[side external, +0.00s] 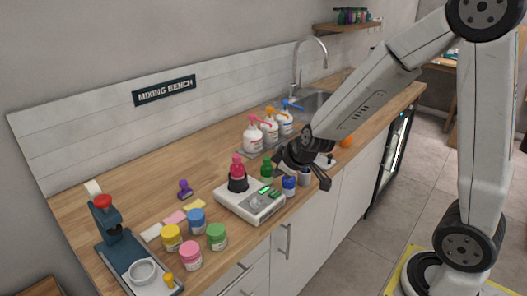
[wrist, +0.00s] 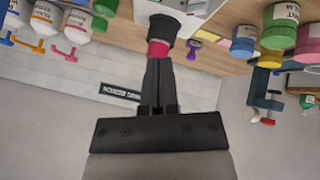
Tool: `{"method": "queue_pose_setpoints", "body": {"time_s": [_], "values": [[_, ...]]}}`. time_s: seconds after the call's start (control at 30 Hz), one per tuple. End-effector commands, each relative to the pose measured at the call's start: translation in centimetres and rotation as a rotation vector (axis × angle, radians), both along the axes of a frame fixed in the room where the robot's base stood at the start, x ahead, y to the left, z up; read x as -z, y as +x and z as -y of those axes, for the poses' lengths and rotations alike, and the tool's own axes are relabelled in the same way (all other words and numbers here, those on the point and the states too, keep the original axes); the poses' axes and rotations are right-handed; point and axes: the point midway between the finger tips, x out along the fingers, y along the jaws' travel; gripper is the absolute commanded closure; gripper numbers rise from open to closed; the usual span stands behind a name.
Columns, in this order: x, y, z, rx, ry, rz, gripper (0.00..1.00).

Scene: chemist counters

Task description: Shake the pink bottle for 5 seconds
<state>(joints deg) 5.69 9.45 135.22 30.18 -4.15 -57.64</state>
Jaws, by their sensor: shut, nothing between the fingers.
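The pink bottle (side external: 238,168) stands upright in a black cup-shaped holder (side external: 238,184) on a white mixing device (side external: 249,200) on the wooden counter. My gripper (side external: 279,168) is just right of the device in the side view, apart from the bottle. In the wrist view, my gripper (wrist: 157,62) has its fingers together, with nothing between them. The pink bottle (wrist: 158,48) shows there beyond the fingertips, partly hidden by them. The black holder (wrist: 163,30) also shows. Whether the fingertips touch the bottle cannot be told from the wrist view alone.
A green bottle (side external: 267,167) and a blue bottle (side external: 289,186) stand close to my gripper. Yellow (side external: 171,238), blue, pink and green jars stand front left. White pump bottles (side external: 252,138) stand behind, near the sink. A blue press-like device (side external: 115,238) stands at the left end.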

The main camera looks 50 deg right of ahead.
Motion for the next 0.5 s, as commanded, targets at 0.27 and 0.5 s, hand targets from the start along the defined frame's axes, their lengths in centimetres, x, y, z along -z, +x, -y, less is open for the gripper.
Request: {"method": "queue_pose_setpoints", "body": {"time_s": [0.27, 0.5], "values": [[-0.9, 2.2, 2.6, -0.022, -0.142, 0.061, 1.0], [-1.2, 2.9, 3.5, -0.028, -0.196, 0.073, 1.0]]}}
